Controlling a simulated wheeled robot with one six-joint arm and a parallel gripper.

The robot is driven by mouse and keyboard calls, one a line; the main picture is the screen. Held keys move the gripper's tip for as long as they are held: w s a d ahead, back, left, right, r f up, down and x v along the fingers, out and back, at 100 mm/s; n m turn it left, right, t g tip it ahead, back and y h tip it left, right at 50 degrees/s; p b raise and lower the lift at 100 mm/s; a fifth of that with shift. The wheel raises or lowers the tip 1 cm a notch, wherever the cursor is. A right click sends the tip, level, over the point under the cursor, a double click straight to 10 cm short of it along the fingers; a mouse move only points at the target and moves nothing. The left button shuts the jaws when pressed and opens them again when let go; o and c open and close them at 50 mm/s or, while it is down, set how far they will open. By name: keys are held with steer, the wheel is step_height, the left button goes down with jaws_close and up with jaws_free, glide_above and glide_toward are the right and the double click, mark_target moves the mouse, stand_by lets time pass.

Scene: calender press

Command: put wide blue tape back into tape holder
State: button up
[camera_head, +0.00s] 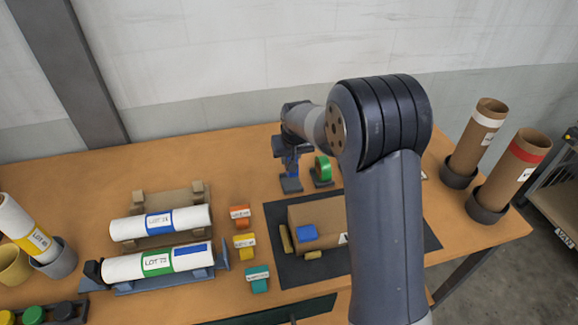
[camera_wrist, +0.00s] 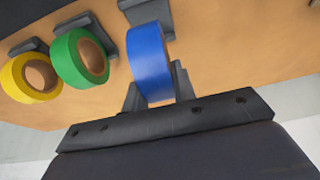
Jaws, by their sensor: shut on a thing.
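The wide blue tape (camera_wrist: 150,62) is between the fingers of my gripper (camera_wrist: 156,92) in the wrist view. My gripper is shut on it. A grey tape holder (camera_wrist: 134,5) shows right behind the blue tape. I cannot tell whether the tape rests in it or is held just clear of it. In the head view my gripper (camera_head: 291,158) is over a grey holder (camera_head: 291,186) at the back of the table, and the blue tape is mostly hidden there by the gripper.
A green tape (camera_wrist: 66,58) and a yellow tape (camera_wrist: 20,86) sit in neighbouring holders. The green tape (camera_head: 320,164) is close beside my gripper. A dark mat (camera_head: 284,268) with a cardboard box (camera_head: 316,214) lies in front. Labelled rolls (camera_head: 180,221) lie at left. Cardboard tubes (camera_head: 512,172) stand at right.

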steer(key=shift+f+p, duration=0.35)
steer(key=shift+f, duration=1.75)
steer(key=shift+f, duration=0.1)
steer(key=o, duration=0.9)
steer(key=shift+r, duration=0.2)
steer(key=b+v, duration=0.2)
steer(key=v, duration=1)
steer(key=shift+f, duration=0.1)
